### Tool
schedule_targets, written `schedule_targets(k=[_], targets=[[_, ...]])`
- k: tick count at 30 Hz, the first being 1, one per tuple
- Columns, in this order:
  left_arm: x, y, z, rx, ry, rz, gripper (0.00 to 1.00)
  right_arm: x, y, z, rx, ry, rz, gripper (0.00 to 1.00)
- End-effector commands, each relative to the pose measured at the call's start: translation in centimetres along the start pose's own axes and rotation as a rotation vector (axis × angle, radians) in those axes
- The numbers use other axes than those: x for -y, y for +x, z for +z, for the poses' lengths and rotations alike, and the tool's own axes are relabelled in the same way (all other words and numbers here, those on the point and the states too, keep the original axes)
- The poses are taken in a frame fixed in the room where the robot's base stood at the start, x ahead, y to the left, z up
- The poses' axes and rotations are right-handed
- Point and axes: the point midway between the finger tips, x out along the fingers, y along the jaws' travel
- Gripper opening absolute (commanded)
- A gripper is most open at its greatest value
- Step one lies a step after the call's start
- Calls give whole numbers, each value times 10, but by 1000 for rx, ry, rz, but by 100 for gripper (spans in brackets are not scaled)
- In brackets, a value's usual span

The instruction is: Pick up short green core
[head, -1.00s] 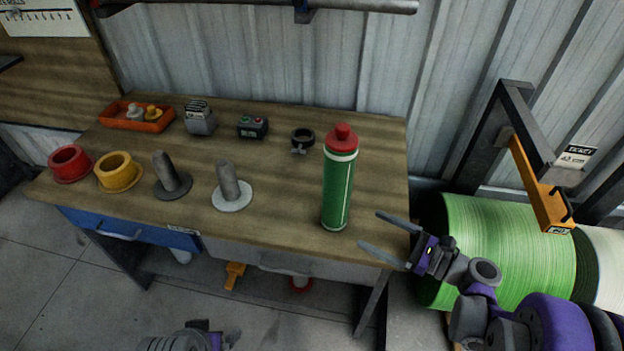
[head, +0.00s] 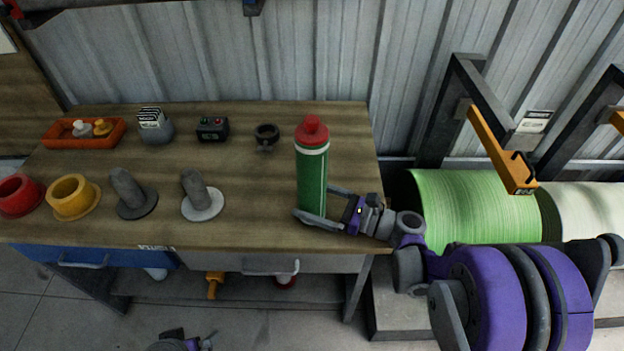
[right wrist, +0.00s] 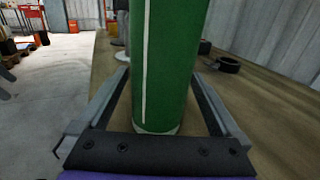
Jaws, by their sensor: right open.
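The short green core (head: 312,180) stands upright near the right front of the workbench, a green cylinder with a red top and a white band and stripe. My right gripper (head: 315,204) is open, with its fingers on either side of the core's lower part. In the right wrist view, the core (right wrist: 165,65) stands between the two open fingers; its top is out of that picture and I cannot tell whether the fingers touch it. My left gripper (head: 188,342) is partly in view at the bottom edge, low in front of the bench, away from the core.
The workbench (head: 245,225) carries two grey pegs on discs (head: 198,195), yellow (head: 75,197) and red (head: 20,195) flanged rings, a black clamp ring (head: 266,137), a button box (head: 212,129) and an orange tray (head: 60,142). A large green roll (head: 475,205) lies right of the bench.

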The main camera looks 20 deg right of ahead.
Motion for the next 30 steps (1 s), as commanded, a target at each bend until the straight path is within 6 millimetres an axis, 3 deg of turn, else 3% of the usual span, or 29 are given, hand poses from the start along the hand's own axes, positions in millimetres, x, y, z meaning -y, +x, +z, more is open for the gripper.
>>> schedule_targets(k=[6, 14, 17, 30], targets=[[0, 0, 0, 0, 0, 0, 100, -1, 29, 2, 1, 1, 3, 100], [0, 0, 0, 0, 0, 0, 100, 0, 32, 2, 0, 0, 1, 100], [0, 0, 0, 0, 0, 0, 100, 0, 31, 2, 0, 0, 1, 86], [0, 0, 0, 0, 0, 0, 100, 0, 31, 2, 0, 0, 1, 6]])
